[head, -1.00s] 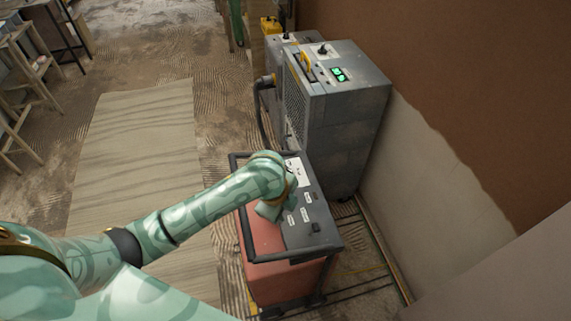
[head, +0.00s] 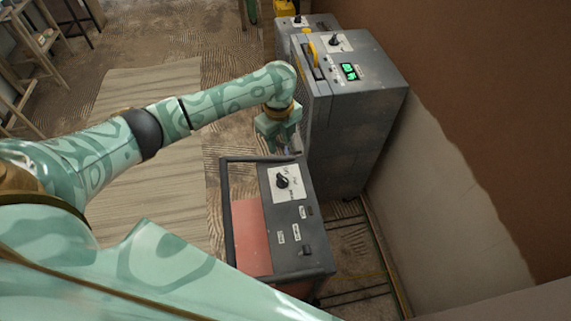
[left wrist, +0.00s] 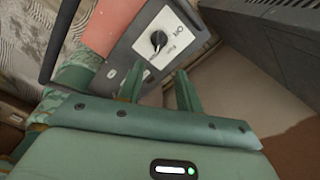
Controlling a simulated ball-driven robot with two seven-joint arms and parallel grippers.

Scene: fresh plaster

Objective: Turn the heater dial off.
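The red unit (head: 252,238), apparently the heater, has a dark top panel inside a tubular frame. A black dial (head: 282,182) sits on a white plate at the panel's far end. The dial also shows clearly in the left wrist view (left wrist: 158,40), with lettering around it too small to read surely. My left gripper (head: 284,148) is just beyond the panel's far edge, apart from the dial. In the left wrist view its two fingers (left wrist: 158,88) are spread with nothing between them. My right gripper is in neither view.
A wall is on the right. A board (head: 150,85) lies on the floor at left.

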